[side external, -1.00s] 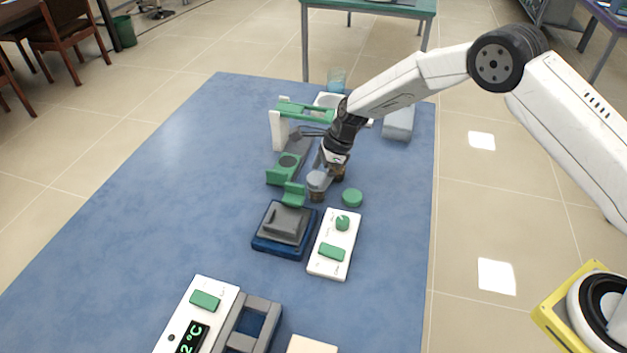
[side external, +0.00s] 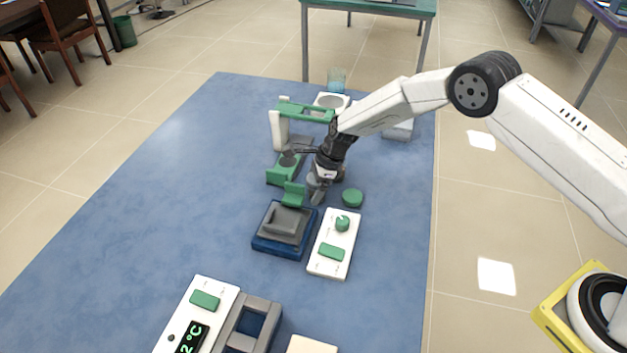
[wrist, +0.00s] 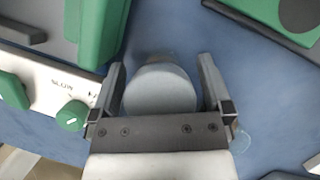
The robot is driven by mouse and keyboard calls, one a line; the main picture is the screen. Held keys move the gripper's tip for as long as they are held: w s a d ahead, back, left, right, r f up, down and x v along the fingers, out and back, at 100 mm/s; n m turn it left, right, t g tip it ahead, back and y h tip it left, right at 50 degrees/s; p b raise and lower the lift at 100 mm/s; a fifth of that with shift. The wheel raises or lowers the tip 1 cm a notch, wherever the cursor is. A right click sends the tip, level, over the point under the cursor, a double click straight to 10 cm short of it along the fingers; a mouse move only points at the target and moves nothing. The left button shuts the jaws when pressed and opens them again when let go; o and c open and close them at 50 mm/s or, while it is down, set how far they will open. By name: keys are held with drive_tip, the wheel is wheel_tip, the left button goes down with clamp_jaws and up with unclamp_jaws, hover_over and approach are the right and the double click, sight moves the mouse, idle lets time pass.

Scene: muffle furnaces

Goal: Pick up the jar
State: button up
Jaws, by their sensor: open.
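The jar (wrist: 160,90) shows in the wrist view as a pale grey round top between my two fingers. A little of its body shows beyond the top. My gripper (wrist: 161,66) is open, with one finger on each side of the jar and a narrow gap visible at each side. In the side view my gripper (side external: 318,188) points down at the mat beside the green round piece, and it hides most of the jar. I cannot tell whether either finger touches the jar.
A white control box (side external: 335,243) with a green knob and a blue-based grey device (side external: 285,229) stand close in front. A green round piece (side external: 352,197) lies just right. A green-and-white stand (side external: 280,130) is behind left. The blue mat (side external: 150,200) is clear at left.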

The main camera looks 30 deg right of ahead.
drive_tip(key=c, duration=1.2)
drive_tip(key=shift+o, duration=0.2)
drive_tip(key=shift+r, duration=0.1)
drive_tip(key=shift+r, duration=0.8)
drive_tip(key=s+d+r, duration=0.3)
drive_tip(key=s+r, duration=0.8)
drive_tip(key=s, duration=0.2)
drive_tip(key=shift+s, duration=0.3)
drive_tip(key=shift+d+r, duration=0.1)
